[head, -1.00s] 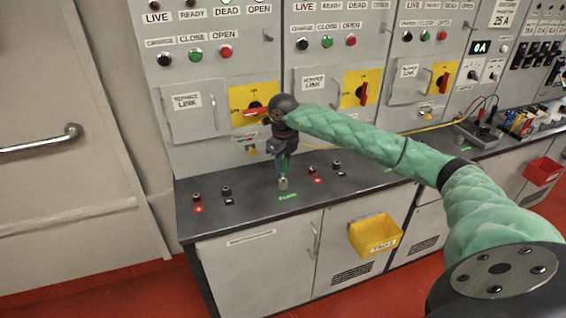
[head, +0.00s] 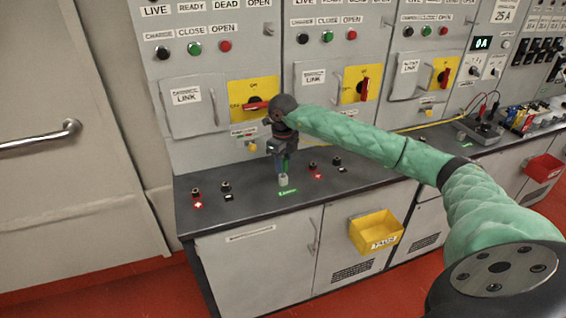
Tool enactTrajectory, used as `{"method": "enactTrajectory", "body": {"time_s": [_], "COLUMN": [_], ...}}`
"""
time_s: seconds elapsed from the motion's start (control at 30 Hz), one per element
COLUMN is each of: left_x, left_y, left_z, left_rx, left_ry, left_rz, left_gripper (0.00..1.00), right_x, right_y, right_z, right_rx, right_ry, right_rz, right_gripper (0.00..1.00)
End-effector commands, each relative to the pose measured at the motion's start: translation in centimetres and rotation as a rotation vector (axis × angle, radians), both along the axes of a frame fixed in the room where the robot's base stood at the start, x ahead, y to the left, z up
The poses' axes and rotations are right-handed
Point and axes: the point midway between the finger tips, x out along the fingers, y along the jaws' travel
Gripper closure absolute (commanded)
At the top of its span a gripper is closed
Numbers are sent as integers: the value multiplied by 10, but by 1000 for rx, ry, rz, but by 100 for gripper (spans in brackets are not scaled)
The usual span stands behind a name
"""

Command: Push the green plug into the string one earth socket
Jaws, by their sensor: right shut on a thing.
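My right gripper (head: 281,163) points down above the dark bench top in front of the leftmost cabinet. It is shut on the green plug (head: 285,168), of which only a small green part shows between the fingers. Right below it is a pale earth socket (head: 283,180) behind a green label (head: 288,192). The plug's lower end is at or just above the socket; I cannot tell whether it is inside. My left gripper is not in view.
Red and black terminals stand on both sides, such as the red one (head: 313,168) at right and the black one (head: 227,187) at left. A yellow bin (head: 376,230) hangs on the bench front. The cabinet panel (head: 182,70) rises behind.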

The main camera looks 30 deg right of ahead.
Motion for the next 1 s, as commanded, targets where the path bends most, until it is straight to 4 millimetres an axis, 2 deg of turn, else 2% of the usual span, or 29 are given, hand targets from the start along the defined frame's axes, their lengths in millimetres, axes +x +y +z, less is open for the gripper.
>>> {"method": "enactTrajectory", "body": {"time_s": [1.0], "left_x": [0], "left_y": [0], "left_z": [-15], "left_rx": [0], "left_ry": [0], "left_rz": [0], "left_gripper": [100], "right_x": [0], "right_y": [0], "right_z": [-21], "right_rx": [0], "right_ry": [0], "right_rz": [0], "right_gripper": [100]}}
